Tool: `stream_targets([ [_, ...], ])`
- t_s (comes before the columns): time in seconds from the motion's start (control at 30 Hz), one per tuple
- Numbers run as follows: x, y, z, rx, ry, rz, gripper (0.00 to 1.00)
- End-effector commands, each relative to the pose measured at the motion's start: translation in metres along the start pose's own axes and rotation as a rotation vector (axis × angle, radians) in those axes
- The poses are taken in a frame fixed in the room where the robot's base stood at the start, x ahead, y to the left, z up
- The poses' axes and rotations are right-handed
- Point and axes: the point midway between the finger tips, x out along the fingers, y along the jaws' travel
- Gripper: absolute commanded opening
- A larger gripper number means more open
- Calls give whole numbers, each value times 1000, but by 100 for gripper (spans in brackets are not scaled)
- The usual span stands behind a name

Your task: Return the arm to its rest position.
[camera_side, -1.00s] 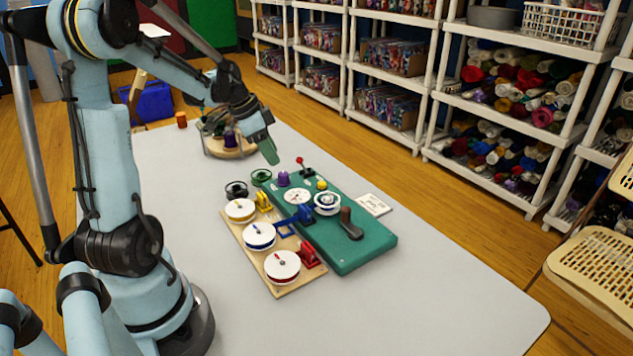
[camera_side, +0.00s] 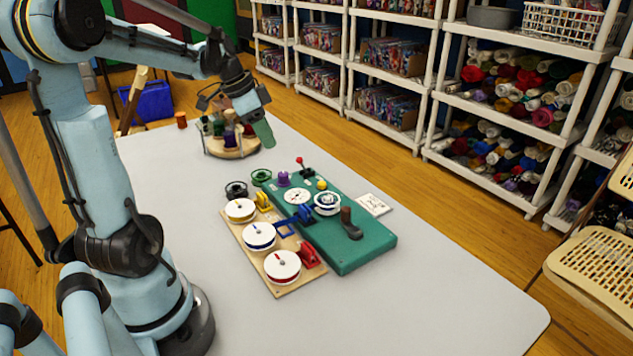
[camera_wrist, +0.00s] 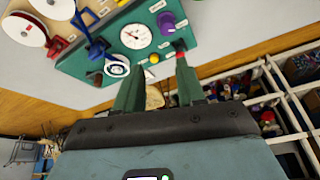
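My gripper (camera_side: 264,133) is raised above the far part of the table, beyond the green control box (camera_side: 365,257). In the wrist view, the two green fingers of my gripper (camera_wrist: 157,88) stand apart with nothing held between them. The green control box also shows in the wrist view (camera_wrist: 80,65), with a white dial (camera_wrist: 135,36), a purple knob (camera_wrist: 168,22) and a yellow button (camera_wrist: 154,58). A white spool (camera_side: 327,204) sits on the box. No gripper contact with anything is visible.
A wooden board (camera_side: 293,287) with several white reels lies left of the box. A round wooden stand (camera_side: 233,152) with several spools is close to my gripper. A white card (camera_side: 374,204) lies right of the box. The table's right front (camera_side: 450,310) is clear.

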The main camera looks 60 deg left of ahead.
Motion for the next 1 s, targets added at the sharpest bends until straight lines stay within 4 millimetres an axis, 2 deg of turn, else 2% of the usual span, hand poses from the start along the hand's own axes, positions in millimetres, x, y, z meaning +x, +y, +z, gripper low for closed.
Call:
stream_targets([
  [0.2, 7, 81, -37, -83, -1, -68, 39],
  [0.33, 12, 129, -48, -145, 36, -113, 39],
  [0.5, 19, 184, -51, -218, 120, -143, 39],
  [0.6, 23, 207, -50, -254, 168, -144, 39],
  [0.7, 26, 222, -48, -281, 205, -139, 39],
  [0.83, 28, 230, -47, -301, 229, -134, 39],
  [1.0, 28, 231, -47, -306, 233, -133, 39],
])
